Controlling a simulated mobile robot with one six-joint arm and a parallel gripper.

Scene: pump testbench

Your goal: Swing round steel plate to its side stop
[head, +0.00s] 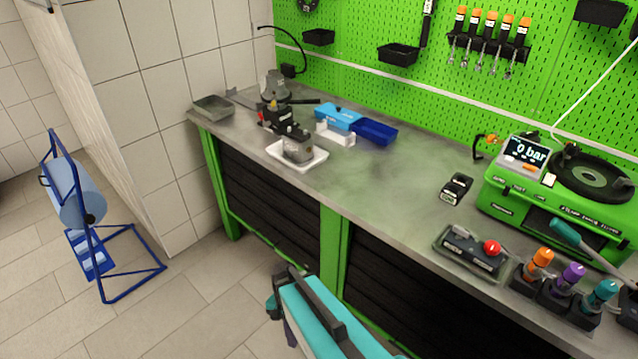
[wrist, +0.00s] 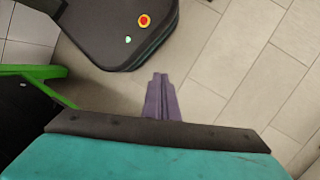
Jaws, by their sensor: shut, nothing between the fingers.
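A dark round plate with a lighter ring (head: 592,177) lies flat on top of the green test unit (head: 505,200) at the right of the bench in the head view. A grey rounded steel part (head: 273,85) sits on a black device at the bench's far left end. I cannot tell for certain which is the round steel plate, and no side stop is clear. My gripper (wrist: 157,76) shows in the wrist view with its purple fingers together, empty, above the floor and well away from the bench top. In the head view its fingertips are not clear.
On the grey bench (head: 390,180) stand a white tray (head: 297,154) with a grey part, blue bins (head: 365,127), a small black device (head: 457,188), a red-knobbed box (head: 472,252) and colored-cap bottles (head: 540,265). A blue roll stand (head: 90,215) is at left. The bench's middle is fairly clear.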

